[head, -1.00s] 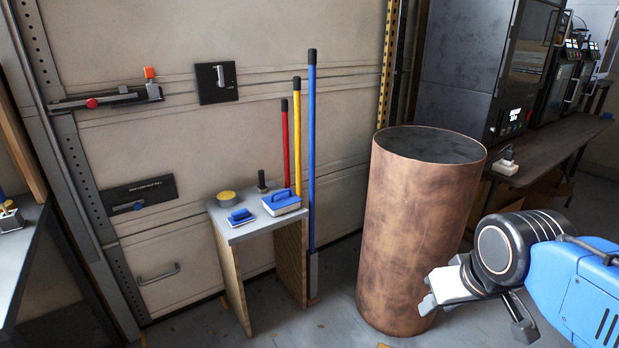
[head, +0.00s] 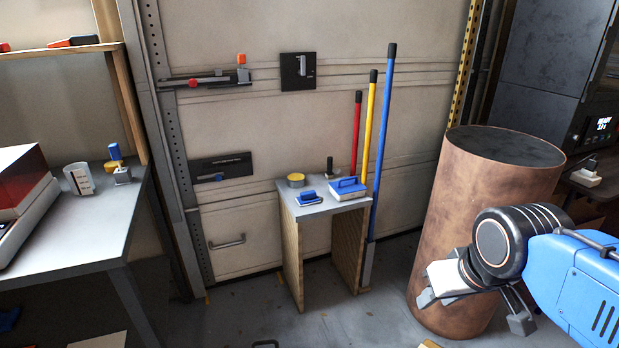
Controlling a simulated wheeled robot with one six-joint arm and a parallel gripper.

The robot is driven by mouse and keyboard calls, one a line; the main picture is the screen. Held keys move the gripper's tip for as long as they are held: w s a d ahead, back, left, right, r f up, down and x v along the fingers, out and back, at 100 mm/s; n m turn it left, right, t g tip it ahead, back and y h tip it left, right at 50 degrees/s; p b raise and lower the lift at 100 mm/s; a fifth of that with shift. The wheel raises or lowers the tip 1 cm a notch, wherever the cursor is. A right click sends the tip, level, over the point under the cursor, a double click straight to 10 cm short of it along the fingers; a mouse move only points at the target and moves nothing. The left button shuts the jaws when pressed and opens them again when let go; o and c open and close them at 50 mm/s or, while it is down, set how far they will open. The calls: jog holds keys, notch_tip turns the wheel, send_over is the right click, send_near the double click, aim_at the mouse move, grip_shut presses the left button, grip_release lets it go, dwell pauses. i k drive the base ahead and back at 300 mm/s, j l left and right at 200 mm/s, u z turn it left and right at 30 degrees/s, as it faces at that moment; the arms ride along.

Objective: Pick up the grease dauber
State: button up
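I cannot tell for sure which item is the grease dauber. A small dark tool with an upright handle (head: 330,168) stands at the back of a small grey-topped stool (head: 290,206). A blue-handled item in a small metal holder (head: 121,173) stands on the left table and is another candidate. My gripper (head: 474,308) is at the lower right, in front of the copper-brown drum, far from both. Its fingers are spread and nothing shows between them.
The stool also holds a yellow round tin (head: 296,180), a small blue brush (head: 310,198) and a blue-handled block (head: 347,187). Long poles (head: 381,150) lean beside it. The large drum (head: 480,220) stands right. A grey table (head: 75,225) is left. Floor before the stool is mostly clear.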

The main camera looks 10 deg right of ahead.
aim_at(330, 173)
jog(key=i+z, duration=0.1)
jog(key=z, duration=0.7)
jog(key=i+j+z, duration=0.15)
jog(key=z, duration=0.2)
jog(key=i+j+z, duration=0.1)
jog(key=j+u, duration=0.15)
jog(key=u, duration=0.2)
jog(key=i+j+u, duration=0.1)
jog(key=u, duration=0.3)
jog(key=i+j+u, duration=0.1)
jog(key=u, duration=0.25)
